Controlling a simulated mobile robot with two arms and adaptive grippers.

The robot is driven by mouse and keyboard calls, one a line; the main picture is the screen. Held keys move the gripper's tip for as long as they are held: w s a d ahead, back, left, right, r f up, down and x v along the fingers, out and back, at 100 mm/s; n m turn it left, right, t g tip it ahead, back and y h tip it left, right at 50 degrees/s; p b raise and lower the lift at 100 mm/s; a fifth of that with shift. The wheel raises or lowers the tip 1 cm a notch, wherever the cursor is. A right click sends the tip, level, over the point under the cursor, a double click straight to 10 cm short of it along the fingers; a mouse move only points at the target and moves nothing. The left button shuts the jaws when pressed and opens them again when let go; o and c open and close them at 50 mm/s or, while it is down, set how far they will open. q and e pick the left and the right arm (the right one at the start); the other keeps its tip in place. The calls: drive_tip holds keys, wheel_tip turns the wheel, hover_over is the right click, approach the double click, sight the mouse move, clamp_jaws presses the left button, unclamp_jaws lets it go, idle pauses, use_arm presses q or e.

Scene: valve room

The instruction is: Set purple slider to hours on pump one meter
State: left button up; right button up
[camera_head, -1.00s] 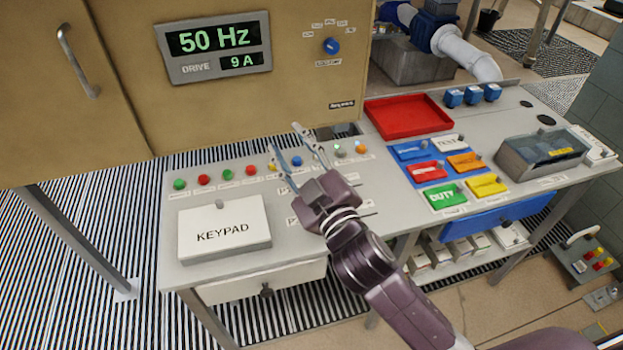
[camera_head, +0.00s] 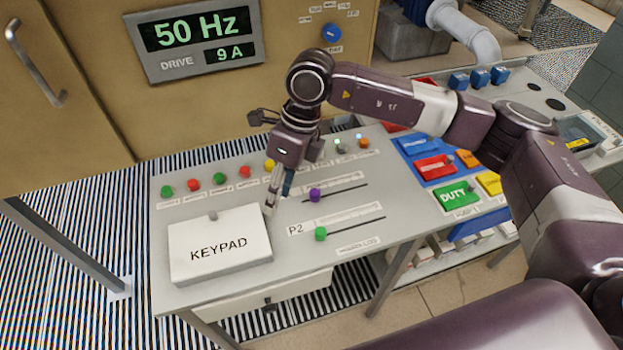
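The purple slider knob (camera_head: 314,194) sits near the left end of the upper slot on the grey console. A pale scale strip (camera_head: 345,183) runs above that slot. A green slider knob (camera_head: 320,234) sits at the left end of the lower slot, marked P2. My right gripper (camera_head: 278,202) points down just left of the purple knob, between it and the keypad cover. Its two fingers look apart, with nothing between them. The gripper hides the label left of the upper slot. My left gripper is not in view.
The white KEYPAD cover (camera_head: 219,244) lies close left of the gripper. A row of coloured buttons (camera_head: 220,180) runs behind it. The drive display (camera_head: 197,38) is on the cabinet above. Coloured flip covers, including green DUTY (camera_head: 456,196), stand to the right.

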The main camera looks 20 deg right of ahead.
sight(315, 192)
drive_tip(key=w+d+h, duration=0.1)
drive_tip(key=d, duration=0.2)
drive_tip(key=w+d+h, duration=0.1)
drive_tip(key=d, duration=0.2)
drive_tip(key=w+d+r+h, duration=0.1)
drive_tip(key=w+d, duration=0.1)
drive_tip(key=shift+d+m+t, duration=0.3)
drive_tip(key=shift+d+t, duration=0.1)
drive_tip(key=shift+s+d+f+h, duration=0.1)
drive_tip(key=shift+f+h, duration=0.15)
drive_tip(key=shift+h, duration=0.05)
wheel_tip(315, 192, down, 6)
drive_tip(key=p, duration=0.2)
drive_tip(key=shift+p, duration=0.35)
drive_tip(key=shift+f, duration=0.5)
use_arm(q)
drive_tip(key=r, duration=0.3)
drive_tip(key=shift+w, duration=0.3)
use_arm(e)
drive_tip(key=shift+c, duration=0.3)
clamp_jaws()
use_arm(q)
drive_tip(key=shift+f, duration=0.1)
